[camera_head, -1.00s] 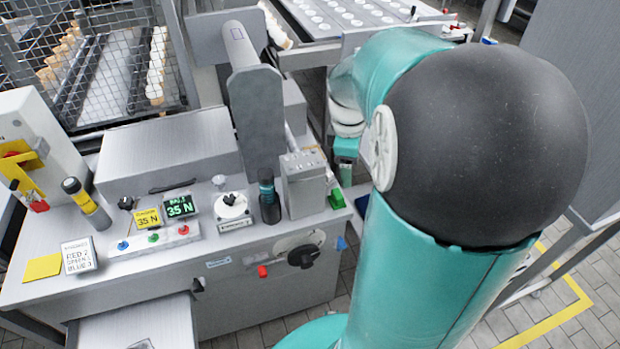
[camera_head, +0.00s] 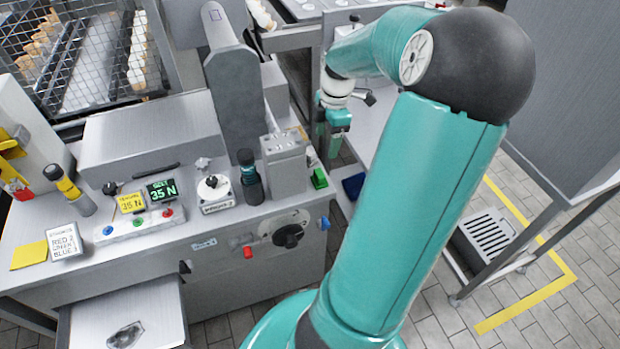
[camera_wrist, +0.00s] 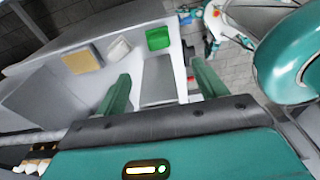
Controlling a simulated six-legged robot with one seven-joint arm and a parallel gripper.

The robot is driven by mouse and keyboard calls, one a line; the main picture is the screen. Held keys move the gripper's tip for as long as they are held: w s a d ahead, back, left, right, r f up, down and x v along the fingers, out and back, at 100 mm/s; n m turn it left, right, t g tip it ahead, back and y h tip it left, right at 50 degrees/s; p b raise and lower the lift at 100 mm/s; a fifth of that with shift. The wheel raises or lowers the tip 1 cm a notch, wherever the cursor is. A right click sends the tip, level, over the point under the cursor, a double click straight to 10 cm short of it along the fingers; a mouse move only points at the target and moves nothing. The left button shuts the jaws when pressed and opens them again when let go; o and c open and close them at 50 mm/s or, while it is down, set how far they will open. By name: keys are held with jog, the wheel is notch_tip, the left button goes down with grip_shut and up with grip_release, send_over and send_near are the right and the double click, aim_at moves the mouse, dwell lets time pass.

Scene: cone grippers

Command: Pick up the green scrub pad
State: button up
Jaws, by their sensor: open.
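The green scrub pad (camera_head: 319,178) lies at the right end of the grey machine top, beside a grey block-shaped unit. It also shows in the wrist view as a bright green block (camera_wrist: 157,38) near the edge of a pale surface. My gripper (camera_wrist: 160,85) is open and empty, its two teal fingers spread apart. The pad appears beyond the fingers, near the upper middle of the wrist view, not touched. In the head view my gripper (camera_head: 334,128) hangs above and just right of the pad.
In the wrist view a tan block (camera_wrist: 82,60) and a white piece (camera_wrist: 117,49) sit left of the pad. The grey unit (camera_head: 284,163) stands close left of it in the head view. A dark blue pad (camera_head: 353,186) lies lower right. A slotted grey crate (camera_head: 484,235) is on the floor.

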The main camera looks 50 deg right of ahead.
send_over(320, 173)
jog(key=f, duration=0.7)
jog(key=shift+s+d+f, duration=0.25)
jog(key=shift+f, duration=0.15)
jog(key=shift+w+a+f, duration=0.15)
jog(key=shift+f, duration=1.35)
jog(key=shift+w+a+f, duration=0.15)
jog(key=shift+f, duration=1.3)
jog(key=c, duration=1.1)
jog(key=shift+o, duration=0.2)
notch_tip(320, 173, up, 10)
jog(key=shift+r, duration=0.1)
jog(key=o, duration=0.4)
jog(key=shift+c, duration=1.6)
